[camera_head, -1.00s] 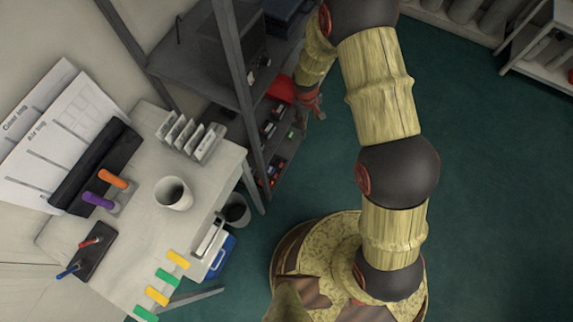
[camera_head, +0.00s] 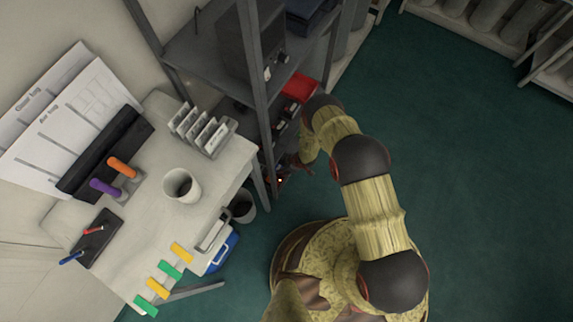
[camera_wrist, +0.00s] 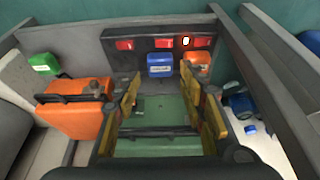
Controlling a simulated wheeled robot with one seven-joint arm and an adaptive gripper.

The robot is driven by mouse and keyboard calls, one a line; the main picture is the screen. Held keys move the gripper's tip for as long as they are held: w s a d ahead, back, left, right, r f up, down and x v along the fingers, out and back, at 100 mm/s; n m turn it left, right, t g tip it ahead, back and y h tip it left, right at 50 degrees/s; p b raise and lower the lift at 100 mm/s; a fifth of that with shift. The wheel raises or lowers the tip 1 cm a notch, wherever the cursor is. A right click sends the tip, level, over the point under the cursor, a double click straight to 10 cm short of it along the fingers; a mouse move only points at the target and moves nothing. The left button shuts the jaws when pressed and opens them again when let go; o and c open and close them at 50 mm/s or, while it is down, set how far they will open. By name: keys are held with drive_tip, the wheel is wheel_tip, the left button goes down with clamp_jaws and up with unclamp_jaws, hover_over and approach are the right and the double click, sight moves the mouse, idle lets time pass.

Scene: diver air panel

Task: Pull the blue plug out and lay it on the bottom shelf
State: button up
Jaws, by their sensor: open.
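My gripper (camera_wrist: 160,82) is open, with one finger on each side of the line to the blue plug. The fingers appear short of the plug, and nothing is between their tips. In the head view my gripper (camera_head: 290,167) is low beside the dark shelf rack (camera_head: 258,100), partly hidden by a post. I cannot pick out the bottom shelf clearly.
An orange plug (camera_wrist: 196,63) sits close to the right of the blue one. A green block (camera_wrist: 43,64) and an orange case (camera_wrist: 75,112) are on the left. Grey rack posts (camera_wrist: 262,75) stand on the right. A white table (camera_head: 150,215) is left of the rack.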

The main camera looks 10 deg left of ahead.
sight(278, 168)
drive_tip(key=shift+b+x, duration=1.8)
drive_tip(key=shift+x, duration=2.1)
drive_tip(key=shift+c, duration=1.3)
drive_tip(key=c, duration=0.7)
drive_tip(key=shift+r+p, duration=0.8)
drive_tip(key=shift+r, duration=1)
